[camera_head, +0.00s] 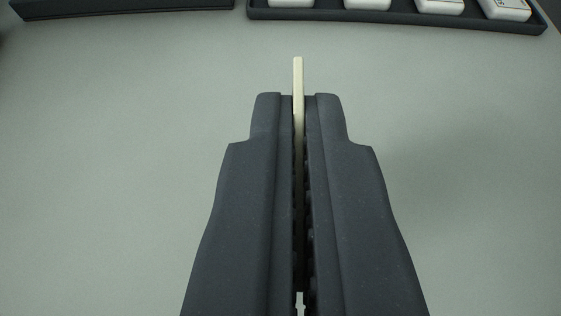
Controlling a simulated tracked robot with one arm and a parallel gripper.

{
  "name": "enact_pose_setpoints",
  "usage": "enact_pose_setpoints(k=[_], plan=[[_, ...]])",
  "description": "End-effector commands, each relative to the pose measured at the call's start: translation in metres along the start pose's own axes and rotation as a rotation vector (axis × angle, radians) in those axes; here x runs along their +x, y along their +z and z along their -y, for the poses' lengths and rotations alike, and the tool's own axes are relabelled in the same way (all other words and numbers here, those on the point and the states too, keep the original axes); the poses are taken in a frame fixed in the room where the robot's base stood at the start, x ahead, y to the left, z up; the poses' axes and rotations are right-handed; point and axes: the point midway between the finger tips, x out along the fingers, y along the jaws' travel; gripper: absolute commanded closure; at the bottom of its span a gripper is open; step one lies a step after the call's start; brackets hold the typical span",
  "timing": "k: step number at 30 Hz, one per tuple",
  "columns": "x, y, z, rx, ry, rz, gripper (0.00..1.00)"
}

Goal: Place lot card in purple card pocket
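My gripper (298,98) is in the middle of the view, its two dark fingers pointing up the picture. It is shut on a thin cream card (298,75), seen edge-on, which I take to be the lot card. The card's far end sticks out past the fingertips, and the rest is between the fingers, mostly hidden. No purple card pocket shows in this view.
A dark tray (400,17) with several white blocks stands at the top right, cut off by the frame. Another dark tray or ledge (125,11) is at the top left. The pale grey surface (100,150) around my gripper is clear.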

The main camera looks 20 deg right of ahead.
Motion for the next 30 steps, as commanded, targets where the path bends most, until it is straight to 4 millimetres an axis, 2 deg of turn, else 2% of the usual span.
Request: enact_pose_setpoints(k=[1, 5, 16, 17, 19, 30], plan=[[0.004, 0.012, 0.000, 0.001, -0.001, 0.005, 1.00], [0.010, 0.026, 0.000, 0.002, 0.001, 0.002, 1.00], [0.011, 0.028, 0.000, 0.001, 0.001, 0.000, 1.00], [0.011, 0.028, 0.000, 0.001, 0.000, 0.000, 0.96], [0.011, 0.028, 0.000, 0.001, 0.000, -0.001, 0.77], [0.009, 0.026, 0.000, 0.001, 0.000, 0.000, 0.77]])
